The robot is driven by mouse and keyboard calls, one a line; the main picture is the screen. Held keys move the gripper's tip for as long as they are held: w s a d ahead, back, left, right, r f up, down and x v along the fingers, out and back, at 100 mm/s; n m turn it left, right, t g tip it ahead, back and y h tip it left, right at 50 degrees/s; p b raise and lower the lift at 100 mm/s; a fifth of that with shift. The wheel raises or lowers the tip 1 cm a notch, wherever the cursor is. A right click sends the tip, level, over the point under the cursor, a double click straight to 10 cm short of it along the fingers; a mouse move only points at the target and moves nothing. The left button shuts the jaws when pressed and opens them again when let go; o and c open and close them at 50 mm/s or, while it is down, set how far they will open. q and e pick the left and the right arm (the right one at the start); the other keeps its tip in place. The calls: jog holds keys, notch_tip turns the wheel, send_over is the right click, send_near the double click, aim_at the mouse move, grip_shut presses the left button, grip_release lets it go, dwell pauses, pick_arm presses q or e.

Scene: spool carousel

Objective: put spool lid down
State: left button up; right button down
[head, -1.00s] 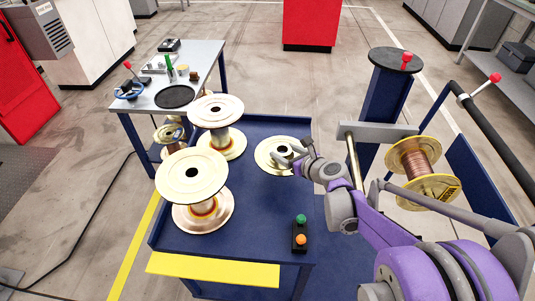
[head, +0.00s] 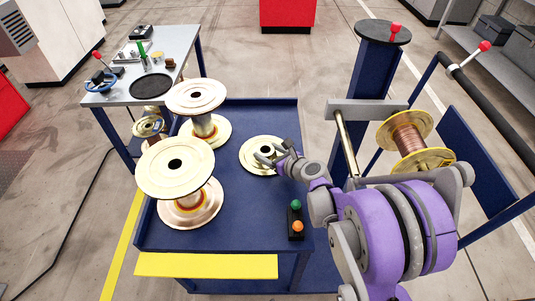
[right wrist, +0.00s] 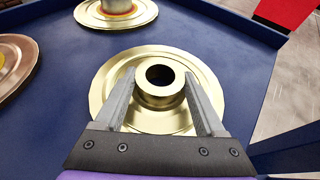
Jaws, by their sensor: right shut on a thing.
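The spool lid (head: 248,159) is a round gold flange with a short hub and a dark centre hole. It is level, at the blue cart top's right side, in the head view. In the right wrist view the lid (right wrist: 205,75) fills the middle. My right gripper (right wrist: 160,76) has one finger on each side of the hub and is shut on it. It also shows in the head view (head: 275,152). The lid lies on or very close above the cart top; I cannot tell if a small gap remains. My left gripper is not in view.
Two large spools, a front one (head: 176,168) and a back one (head: 196,97), stand upright left of the lid. A button box (head: 296,224) is at the cart's front right. A copper spool (head: 408,140) hangs on the right. The cart's middle front (head: 245,215) is clear.

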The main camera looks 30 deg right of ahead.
jog(key=shift+f, duration=0.2)
grip_release()
jog(key=shift+r, duration=0.25)
jog(key=p+v, duration=0.2)
jog(key=v, duration=1)
jog(key=shift+f, duration=0.1)
